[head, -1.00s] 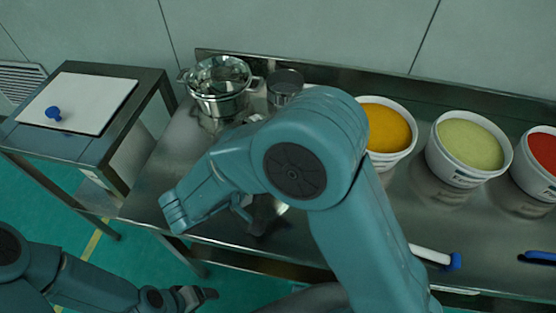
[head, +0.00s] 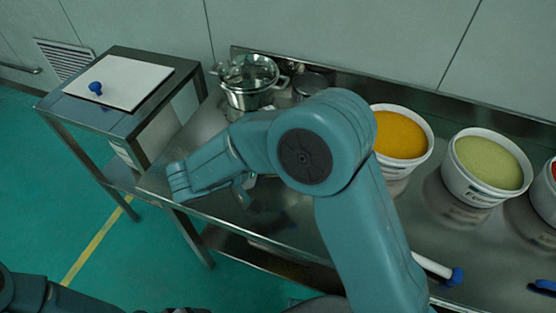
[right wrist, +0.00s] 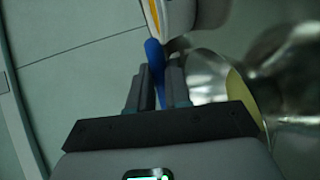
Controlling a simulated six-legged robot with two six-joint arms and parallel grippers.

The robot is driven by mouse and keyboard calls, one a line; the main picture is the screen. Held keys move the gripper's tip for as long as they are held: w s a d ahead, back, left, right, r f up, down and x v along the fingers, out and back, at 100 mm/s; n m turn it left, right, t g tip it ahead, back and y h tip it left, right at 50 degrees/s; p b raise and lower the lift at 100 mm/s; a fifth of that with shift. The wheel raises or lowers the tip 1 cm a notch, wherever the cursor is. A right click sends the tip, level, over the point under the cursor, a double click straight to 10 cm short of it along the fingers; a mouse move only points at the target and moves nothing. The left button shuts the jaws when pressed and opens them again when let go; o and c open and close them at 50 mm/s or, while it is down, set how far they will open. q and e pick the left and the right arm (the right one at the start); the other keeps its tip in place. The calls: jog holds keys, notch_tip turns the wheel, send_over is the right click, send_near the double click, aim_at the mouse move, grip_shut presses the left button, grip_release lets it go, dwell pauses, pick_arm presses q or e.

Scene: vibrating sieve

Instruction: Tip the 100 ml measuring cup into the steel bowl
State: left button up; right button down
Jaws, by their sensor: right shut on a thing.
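My right gripper (right wrist: 157,78) is shut on a blue handle (right wrist: 153,52) in the right wrist view. The handle meets a white cup (right wrist: 182,17) with yellow-orange showing at its edge; I take it for the measuring cup. Its volume mark is not readable. In the head view my right gripper (head: 243,191) is mostly behind my arm, and the cup is not clear there. A shiny steel vessel with side handles (head: 250,99) stands at the back left of the bench; I cannot tell if it is the steel bowl. My left gripper (head: 186,310) barely shows at the bottom edge.
White tubs of orange (head: 396,165), green (head: 474,190) and red contents stand along the steel bench. A dark round container (head: 309,84) is beside the steel vessel. A white-handled blue tool (head: 437,268) lies at the front. A side table (head: 60,105) carries a white board.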

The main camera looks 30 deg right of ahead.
jog(key=shift+d+f+g, duration=0.35)
jog(key=shift+d+g, duration=0.05)
jog(key=shift+d, duration=0.55)
jog(key=shift+w+d+r+y+p, duration=0.1)
jog(key=shift+d+r+y+p, duration=0.1)
jog(key=shift+y+p, duration=0.25)
pick_arm(q)
notch_tip(320, 180, up, 19)
jog(key=p, duration=1.8)
jog(key=shift+a+r+p, duration=0.15)
jog(key=shift+r+p, duration=0.05)
jog(key=shift+p, duration=0.15)
pick_arm(e)
jog(key=d+r+y, duration=0.1)
jog(key=y, duration=0.4)
jog(key=r+y, duration=0.1)
jog(key=y, duration=0.5)
jog(key=d+r+y, duration=0.1)
jog(key=y, duration=0.4)
jog(key=shift+d+m+t+y, duration=0.25)
jog(key=shift+d+m+t, duration=0.05)
jog(key=shift+d+m, duration=0.1)
